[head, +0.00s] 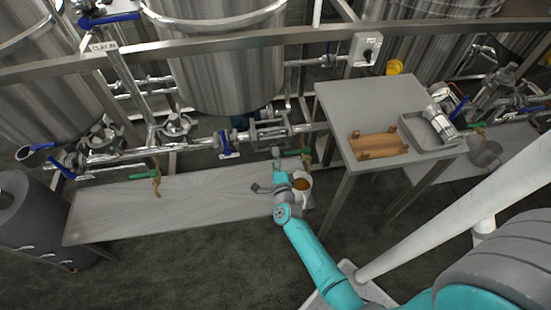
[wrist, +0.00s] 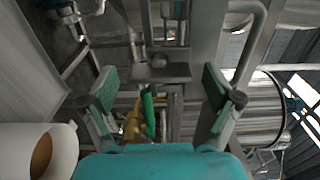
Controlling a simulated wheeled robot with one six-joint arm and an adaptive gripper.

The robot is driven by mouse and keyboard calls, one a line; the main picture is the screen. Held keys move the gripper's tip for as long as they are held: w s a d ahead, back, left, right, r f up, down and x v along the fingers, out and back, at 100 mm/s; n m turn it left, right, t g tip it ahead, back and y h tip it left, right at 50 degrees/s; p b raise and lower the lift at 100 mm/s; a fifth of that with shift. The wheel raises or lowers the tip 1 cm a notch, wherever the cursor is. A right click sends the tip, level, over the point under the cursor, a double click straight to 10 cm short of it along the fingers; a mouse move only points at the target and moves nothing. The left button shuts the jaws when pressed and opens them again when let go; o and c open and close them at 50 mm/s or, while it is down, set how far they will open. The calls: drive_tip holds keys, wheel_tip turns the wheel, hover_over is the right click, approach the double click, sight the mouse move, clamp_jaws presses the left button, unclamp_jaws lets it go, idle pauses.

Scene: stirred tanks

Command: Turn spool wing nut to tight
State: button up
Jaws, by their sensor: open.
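My gripper (wrist: 158,95) is open and empty, with its green pads apart on either side of the wrist view. In the head view my gripper (head: 286,160) is over the right end of the low bench, in front of the pipe run. Between and beyond the fingers, the wrist view shows a grey metal bracket (wrist: 162,73) with a small rounded part on it. In the head view a boxy frame (head: 268,132) surrounds a pipe section, the likely spool, just behind my gripper. I cannot make out the wing nut or its position for certain.
A green valve handle (wrist: 148,115) and brass fitting (wrist: 131,125) lie beyond the fingers. The low bench (head: 170,208) is mostly clear. A grey table (head: 365,95) stands right.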

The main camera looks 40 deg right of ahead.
drive_tip(key=shift+s+a, duration=0.1)
drive_tip(key=v, duration=1.1)
drive_tip(key=shift+s+a, duration=0.2)
drive_tip(key=shift+s, duration=0.05)
drive_tip(key=shift+s, duration=0.1)
drive_tip(key=s+a+r+n+t+y, duration=0.1)
drive_tip(key=s+a+r+n+y, duration=0.25)
drive_tip(key=s+a+n, duration=0.45)
drive_tip(key=s+a+r+n+t+y, duration=0.1)
drive_tip(key=s+a+r+n+y, duration=0.3)
drive_tip(key=s, duration=0.5)
drive_tip(key=s+a+r+n+g+y, duration=0.2)
drive_tip(key=s+a+r+n, duration=0.2)
drive_tip(key=s+r+n, duration=0.8)
drive_tip(key=shift+a+r+n, duration=0.25)
drive_tip(key=shift+r+n, duration=0.25)
drive_tip(key=shift+r, duration=0.25)
drive_tip(key=shift+y, duration=0.25)
